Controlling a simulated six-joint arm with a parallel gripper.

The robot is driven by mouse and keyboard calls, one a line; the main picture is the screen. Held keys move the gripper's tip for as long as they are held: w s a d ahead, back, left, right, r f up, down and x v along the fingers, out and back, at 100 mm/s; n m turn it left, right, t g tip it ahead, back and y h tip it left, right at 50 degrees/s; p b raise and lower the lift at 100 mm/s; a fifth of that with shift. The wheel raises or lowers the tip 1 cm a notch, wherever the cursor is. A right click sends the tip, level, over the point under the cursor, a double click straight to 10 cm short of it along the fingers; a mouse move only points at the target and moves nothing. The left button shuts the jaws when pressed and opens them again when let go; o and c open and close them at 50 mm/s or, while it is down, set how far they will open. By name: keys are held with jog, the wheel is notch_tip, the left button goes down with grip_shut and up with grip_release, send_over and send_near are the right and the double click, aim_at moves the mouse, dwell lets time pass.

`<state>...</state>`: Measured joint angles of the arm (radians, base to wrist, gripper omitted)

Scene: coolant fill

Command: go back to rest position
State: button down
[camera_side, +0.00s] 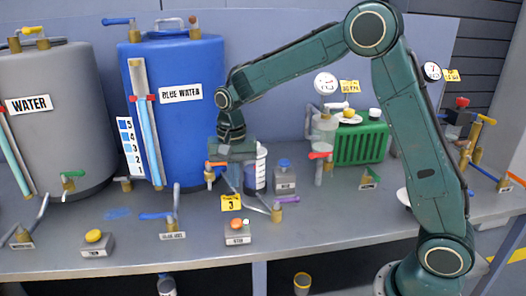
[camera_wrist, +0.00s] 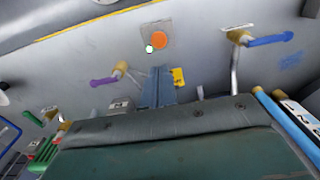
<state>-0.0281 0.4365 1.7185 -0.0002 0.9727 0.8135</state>
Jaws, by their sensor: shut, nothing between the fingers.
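My gripper (camera_side: 234,188) points down in front of the blue tank, above the bench and the orange-button box. In the wrist view its fingers (camera_wrist: 158,88) are together with nothing between them. The blue tank (camera_side: 188,95) is labelled BLUE WATER and stands upright behind my gripper.
A grey WATER tank (camera_side: 45,110) stands at left. A grey bottle (camera_side: 284,180) and a green ribbed unit (camera_side: 362,144) stand to the right. Valves with coloured levers, including a purple one (camera_side: 287,199), stick up around my gripper. A yellow-button box (camera_side: 96,242) is at front left.

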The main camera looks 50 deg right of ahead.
jog(key=shift+r, duration=0.55)
jog(key=s+r+n+t, duration=0.3)
jog(key=s+r+n, duration=0.1)
jog(key=s+r, duration=0.85)
jog(key=s+d+f+n+t, duration=0.1)
jog(key=s+n, duration=0.4)
jog(key=s, duration=1)
jog(key=shift+s+d+f+t, duration=0.15)
jog(key=shift+s+f+t, duration=0.25)
jog(key=shift+f+t, duration=0.3)
dwell(4.0)
